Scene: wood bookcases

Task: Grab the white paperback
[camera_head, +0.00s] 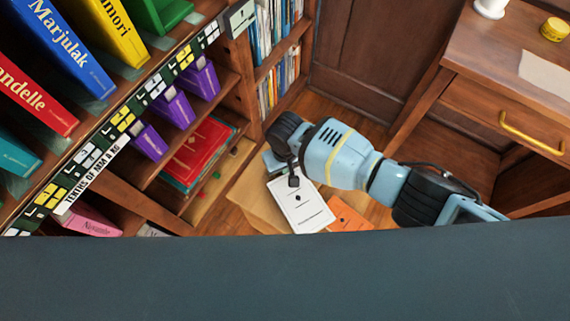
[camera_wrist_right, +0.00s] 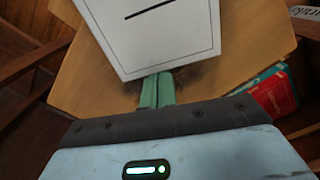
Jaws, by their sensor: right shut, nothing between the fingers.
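The white paperback (camera_head: 302,204) lies flat on a light wooden surface in the head view, with its cover up and a thin dark border on it. It also shows at the top of the right wrist view (camera_wrist_right: 155,38), cut off by the frame edge. My right gripper (camera_head: 293,181) is over the paperback's upper left end in the head view. In the wrist view its greenish fingers (camera_wrist_right: 157,90) are together and empty, with their tips at the near edge of the book. I cannot tell whether they touch it. My left gripper is not in view.
An orange book (camera_head: 347,215) lies right of the paperback on the light wooden surface (camera_head: 252,195). A bookcase with purple bins (camera_head: 175,108) and red books (camera_head: 197,152) stands at left. A wooden desk (camera_head: 500,55) with a yellow drawer handle (camera_head: 531,132) is at right.

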